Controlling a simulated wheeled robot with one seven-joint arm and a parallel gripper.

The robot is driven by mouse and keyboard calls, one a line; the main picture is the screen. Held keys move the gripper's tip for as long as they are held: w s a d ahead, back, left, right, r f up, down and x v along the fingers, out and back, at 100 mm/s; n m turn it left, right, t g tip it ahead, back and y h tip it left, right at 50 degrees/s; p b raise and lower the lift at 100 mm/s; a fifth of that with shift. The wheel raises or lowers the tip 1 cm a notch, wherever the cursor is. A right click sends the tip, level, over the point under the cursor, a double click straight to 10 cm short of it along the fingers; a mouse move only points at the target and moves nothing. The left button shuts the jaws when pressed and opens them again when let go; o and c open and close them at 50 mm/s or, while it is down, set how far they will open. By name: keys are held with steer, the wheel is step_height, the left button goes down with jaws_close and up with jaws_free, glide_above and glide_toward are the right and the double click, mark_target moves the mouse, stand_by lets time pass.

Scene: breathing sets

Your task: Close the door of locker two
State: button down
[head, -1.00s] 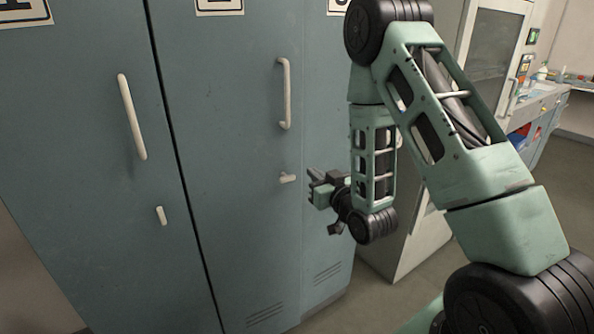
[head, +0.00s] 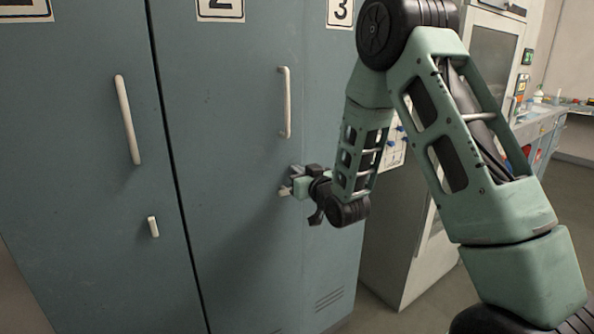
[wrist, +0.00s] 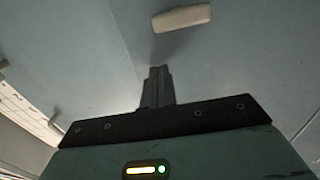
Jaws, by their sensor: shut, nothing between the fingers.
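Locker two's door (head: 235,120) is the blue-grey panel under the "2" label (head: 220,8). It has a long pale vertical handle (head: 285,102) and a small pale latch (head: 284,191) below. The door looks flush or nearly flush with its neighbours; I cannot tell whether a small gap is left. My gripper (head: 290,182) is at the door's right side, close to the latch. In the wrist view the shut, empty fingers (wrist: 157,86) point at the blue-grey surface, below the latch (wrist: 182,18). I cannot tell whether the fingertips touch the door.
Locker one's door (head: 80,180), with its own long handle (head: 127,120) and latch (head: 153,227), is at the left. A pale cabinet (head: 400,260) and a counter (head: 540,115) stand at the right. Floor shows at lower right.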

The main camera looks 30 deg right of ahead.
steer(key=shift+w, duration=0.35)
steer(key=w, duration=0.1)
steer(key=w+b, duration=0.1)
steer(key=w, duration=0.1)
steer(key=shift+w+d+r, duration=0.2)
stand_by(0.3)
